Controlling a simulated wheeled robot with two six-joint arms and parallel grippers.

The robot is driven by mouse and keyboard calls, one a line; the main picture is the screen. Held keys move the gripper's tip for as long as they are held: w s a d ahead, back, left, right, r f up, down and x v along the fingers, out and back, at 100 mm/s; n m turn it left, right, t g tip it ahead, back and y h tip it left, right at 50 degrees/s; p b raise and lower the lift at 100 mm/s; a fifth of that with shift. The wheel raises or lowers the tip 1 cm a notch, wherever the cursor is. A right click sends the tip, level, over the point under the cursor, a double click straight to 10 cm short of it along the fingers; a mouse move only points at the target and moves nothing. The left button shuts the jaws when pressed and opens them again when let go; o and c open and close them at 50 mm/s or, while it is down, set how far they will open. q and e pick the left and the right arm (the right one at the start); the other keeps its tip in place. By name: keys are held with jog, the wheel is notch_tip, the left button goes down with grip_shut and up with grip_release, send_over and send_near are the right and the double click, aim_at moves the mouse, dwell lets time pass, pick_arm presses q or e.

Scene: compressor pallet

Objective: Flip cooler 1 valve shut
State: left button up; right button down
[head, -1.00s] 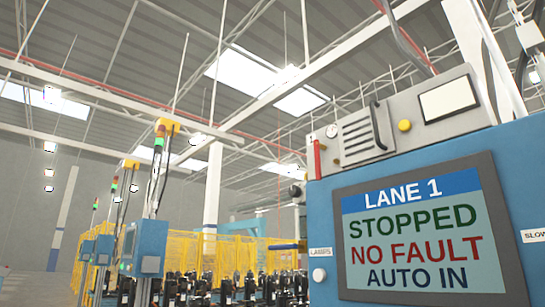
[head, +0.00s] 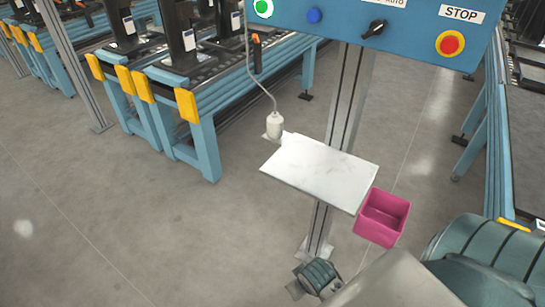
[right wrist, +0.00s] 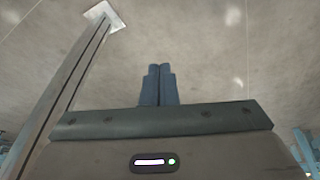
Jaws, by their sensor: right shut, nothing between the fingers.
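No valve labelled cooler 1 is in the head view or the right wrist view. My right gripper (right wrist: 158,86) shows in the right wrist view with its two dark fingers together and nothing between them. It is above bare grey floor, to the right of a metal post (right wrist: 68,88). Parts of my arm fill the lower right of the head view, but no fingertips can be made out there. My left gripper is in neither view.
A blue control panel (head: 415,22) has green and blue buttons, a black selector and a STOP button (head: 450,43). Its post (head: 348,95) carries a white shelf (head: 320,172), with a pink bin (head: 382,217) beside it. Conveyors (head: 200,95) stand upper left. Floor at left is clear.

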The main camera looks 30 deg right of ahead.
jog(key=w+d+r+m+t+p, duration=0.1)
jog(key=w+d+r+m+t, duration=0.2)
jog(key=w+r, duration=1.25)
jog(key=w+d+r+m+t+h+p, duration=0.1)
jog(key=w+r+m+t, duration=0.5)
jog(key=r, duration=1.7)
jog(key=w+d+r+m+p, duration=0.1)
jog(key=w+d+r+m, duration=0.1)
jog(key=w+r, duration=1.5)
jog(key=s+d+r+m+t+h, duration=0.1)
jog(key=s+d+r+m, duration=0.1)
jog(key=r, duration=1.2)
jog(key=s+d+r+m+t, duration=0.2)
jog(key=d+r, duration=0.1)
jog(key=r, duration=1)
jog(key=s+d+r+m, duration=0.1)
jog(key=s+r+m, duration=0.1)
jog(key=r, duration=0.5)
jog(key=s+d+r+m+t, duration=0.1)
jog(key=s+d+r, duration=0.1)
jog(key=s+r, duration=0.3)
jog(key=s+d+r+m+t, duration=0.1)
jog(key=s+r, duration=0.3)
jog(key=r, duration=0.6)
jog(key=shift+s+d+r+m, duration=0.15)
jog(key=shift+r+m, duration=0.1)
jog(key=shift+m, duration=0.55)
